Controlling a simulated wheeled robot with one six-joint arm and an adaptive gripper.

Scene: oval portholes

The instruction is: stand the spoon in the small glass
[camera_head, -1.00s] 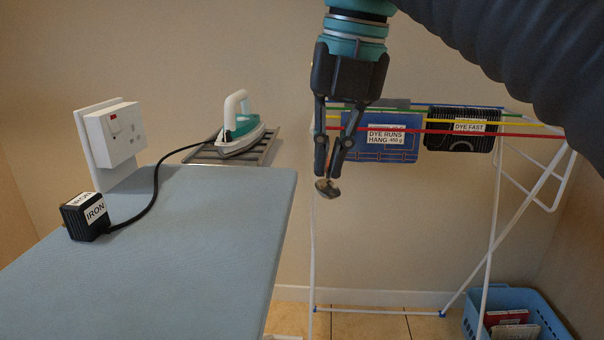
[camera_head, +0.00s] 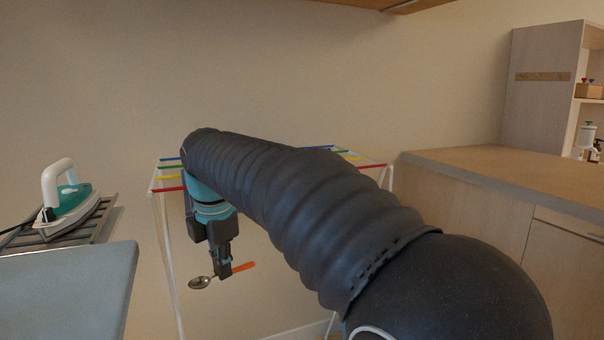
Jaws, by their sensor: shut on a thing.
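My gripper (camera_head: 223,272) is shut on the spoon (camera_head: 200,283) and points down. The spoon lies nearly level across the fingertips. Its metal bowl sticks out to the left and its orange handle sticks out to the right. The spoon is in the air in front of the drying rack, touching no surface that I can see. The small glass is not in view.
A drying rack (camera_head: 168,183) with coloured rails stands behind my arm, partly hidden. At left are a blue ironing board (camera_head: 75,290) and an iron (camera_head: 70,205) on its rest. A counter (camera_head: 510,175) and shelf unit (camera_head: 545,85) with bottles stand at right.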

